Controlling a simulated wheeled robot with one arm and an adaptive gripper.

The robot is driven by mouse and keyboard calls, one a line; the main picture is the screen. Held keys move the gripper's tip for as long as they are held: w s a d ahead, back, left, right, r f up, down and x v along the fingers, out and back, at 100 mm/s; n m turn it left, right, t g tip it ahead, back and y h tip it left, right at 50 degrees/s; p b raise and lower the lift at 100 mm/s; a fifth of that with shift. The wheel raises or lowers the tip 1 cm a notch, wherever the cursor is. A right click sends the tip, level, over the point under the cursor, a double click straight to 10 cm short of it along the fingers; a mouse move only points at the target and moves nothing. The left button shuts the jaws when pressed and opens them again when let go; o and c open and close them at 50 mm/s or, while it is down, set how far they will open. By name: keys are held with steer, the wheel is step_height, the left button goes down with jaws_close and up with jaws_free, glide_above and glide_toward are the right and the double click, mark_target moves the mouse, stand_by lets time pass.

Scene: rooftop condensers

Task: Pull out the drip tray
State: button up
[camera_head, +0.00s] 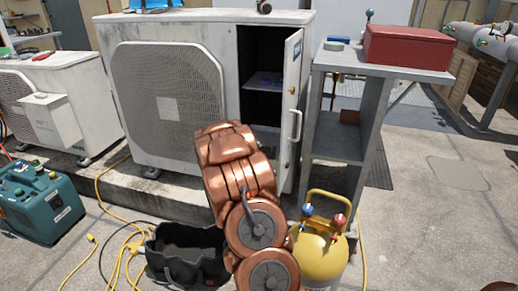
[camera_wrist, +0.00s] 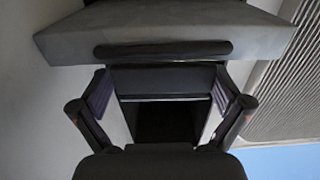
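In the wrist view, a wide grey slab-like front (camera_wrist: 265,38), which looks like the drip tray, spans the top of the picture. A dark horizontal bar (camera_wrist: 163,49), possibly its handle, runs along it. My gripper (camera_wrist: 161,82) is open, its two fingers spread wide with nothing visible between them. The fingertips are close to the bar; I cannot tell whether they touch it. In the head view, my copper-coloured arm stands before the condenser unit (camera_head: 218,70) and hides the gripper. No drip tray can be made out in that view.
The condenser's side door (camera_head: 291,95) stands open right of its dark compartment. A grey stand (camera_head: 372,105) carries a red toolbox (camera_head: 408,47). A yellow tank (camera_head: 318,258), black bin (camera_head: 187,255), teal machine (camera_head: 38,200) and yellow cables crowd the floor. Paving at right is clearer.

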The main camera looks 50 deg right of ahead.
steer(key=shift+s+a, duration=0.15)
steer(key=shift+a, duration=0.35)
steer(key=v, duration=1.1)
